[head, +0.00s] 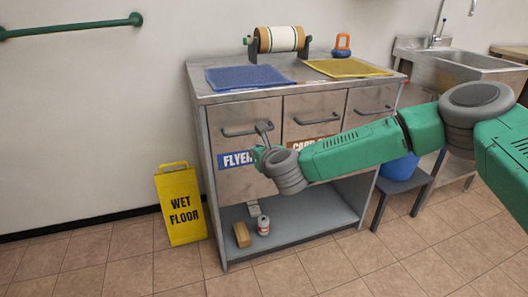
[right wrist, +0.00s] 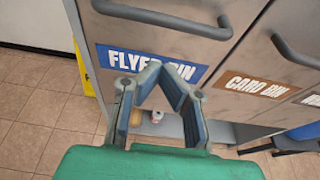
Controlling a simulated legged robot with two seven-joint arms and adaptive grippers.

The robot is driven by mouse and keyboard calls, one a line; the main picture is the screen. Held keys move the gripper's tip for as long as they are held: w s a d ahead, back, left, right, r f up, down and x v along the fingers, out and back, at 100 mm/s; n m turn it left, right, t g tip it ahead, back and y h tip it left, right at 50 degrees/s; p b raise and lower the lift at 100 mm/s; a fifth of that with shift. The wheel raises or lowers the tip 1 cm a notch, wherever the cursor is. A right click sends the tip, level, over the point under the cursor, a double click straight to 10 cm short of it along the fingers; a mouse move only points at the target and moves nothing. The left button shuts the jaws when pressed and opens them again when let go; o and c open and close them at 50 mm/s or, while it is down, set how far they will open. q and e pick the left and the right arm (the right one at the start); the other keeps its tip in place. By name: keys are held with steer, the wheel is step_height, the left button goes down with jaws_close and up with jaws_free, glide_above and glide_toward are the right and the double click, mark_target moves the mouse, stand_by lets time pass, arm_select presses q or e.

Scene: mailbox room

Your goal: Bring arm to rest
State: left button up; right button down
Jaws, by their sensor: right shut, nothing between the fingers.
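My right arm (head: 360,148) comes in from the right and reaches across the front of the metal cabinet. My right gripper (right wrist: 160,70) is shut and empty, in front of the drawer labelled FLYER BIN (right wrist: 150,65). In the head view, the gripper's wrist end hides part of that blue label, and the forearm covers much of the middle drawer, labelled CARD BIN in the right wrist view (right wrist: 257,86). All three drawers look closed. Whether the gripper touches the drawer front cannot be told. My left gripper is not in view.
The cabinet top (head: 300,86) holds a blue mat (head: 248,77), a yellow mat (head: 346,68) and a paper roll (head: 278,39). A can (head: 263,226) and a brown block (head: 242,235) sit on its lower shelf. A WET FLOOR sign (head: 181,205) stands left; the front floor is clear.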

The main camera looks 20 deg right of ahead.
steer(key=s+a+f+n+g+y+p, duration=0.15)
steer(key=s+f+n, duration=0.25)
steer(key=s+n, duration=0.4)
steer(key=s+a+f+n+g+y+p, duration=0.1)
steer(key=s+a+f+n+g+p, duration=0.3)
steer(key=s, duration=0.7)
steer(key=s+a+f+n+g+y+p, duration=0.15)
steer(key=s+f+n, duration=0.25)
steer(key=s+n, duration=0.45)
steer(key=s+d+n+g+h+p, duration=0.2)
steer(key=s+d+n+g, duration=0.1)
steer(key=s+d+n, duration=0.5)
steer(key=s+d+n+g+h+p, duration=0.2)
steer(key=s+d+n, duration=0.5)
steer(key=s, duration=0.6)
steer(key=shift+s+d+f+n+g+h+p, duration=0.15)
steer(key=shift+s+d+n+g+h+p, duration=0.25)
steer(key=shift+d+g, duration=0.5)
